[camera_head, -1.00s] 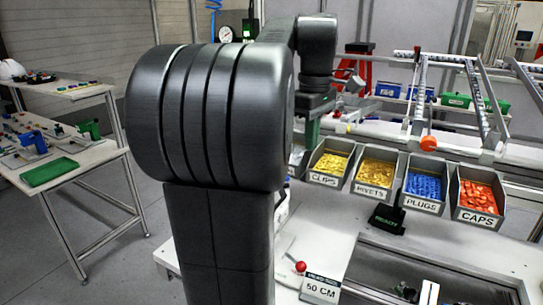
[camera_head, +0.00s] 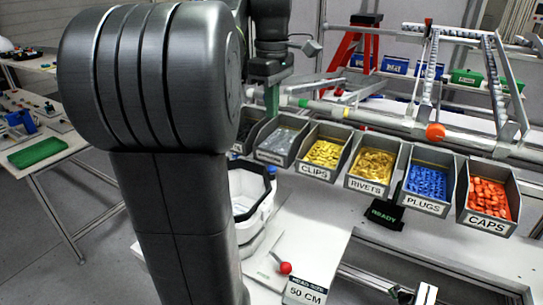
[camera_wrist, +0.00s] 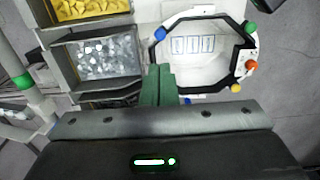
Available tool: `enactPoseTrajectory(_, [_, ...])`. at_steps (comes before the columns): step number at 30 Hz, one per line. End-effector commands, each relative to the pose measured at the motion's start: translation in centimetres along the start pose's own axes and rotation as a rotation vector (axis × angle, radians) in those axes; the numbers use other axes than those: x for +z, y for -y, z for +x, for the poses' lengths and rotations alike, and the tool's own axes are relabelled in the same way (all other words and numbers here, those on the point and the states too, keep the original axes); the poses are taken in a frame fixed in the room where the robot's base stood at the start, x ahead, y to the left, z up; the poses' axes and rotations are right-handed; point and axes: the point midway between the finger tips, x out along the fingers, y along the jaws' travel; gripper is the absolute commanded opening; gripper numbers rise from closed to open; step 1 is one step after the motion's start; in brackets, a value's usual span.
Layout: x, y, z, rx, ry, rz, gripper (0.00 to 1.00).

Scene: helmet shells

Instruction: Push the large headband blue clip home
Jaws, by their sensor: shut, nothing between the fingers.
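My gripper (camera_wrist: 158,86) has green fingers that are pressed together and empty, beside the near left edge of the headband in the wrist view. In the head view the gripper (camera_head: 272,98) hangs over the bins. The headband (camera_wrist: 206,14) is a black angular band around a white helmet shell (camera_wrist: 205,65). A blue clip (camera_wrist: 160,34) sits at its left corner, apart from the fingers. Another blue piece (camera_wrist: 187,101) shows small at the near edge, partly hidden. In the head view the shell (camera_head: 243,215) is partly behind my arm, with a blue clip (camera_head: 271,171) on its rim.
Green (camera_wrist: 250,27), red (camera_wrist: 252,66) and yellow (camera_wrist: 236,88) pieces sit around the band. A bin of grey parts (camera_wrist: 100,58) and a bin of yellow clips (camera_head: 325,153) stand close by. Rivet, plug and cap bins continue rightward. A red ball (camera_head: 285,268) tops a lever.

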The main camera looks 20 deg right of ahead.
Motion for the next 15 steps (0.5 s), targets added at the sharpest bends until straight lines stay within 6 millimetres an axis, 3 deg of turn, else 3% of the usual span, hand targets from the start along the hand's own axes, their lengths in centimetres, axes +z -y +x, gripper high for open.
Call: enactPoseTrajectory(15, [0.0, 0.1, 10.0, -0.003, 0.002, 0.0, 0.0])
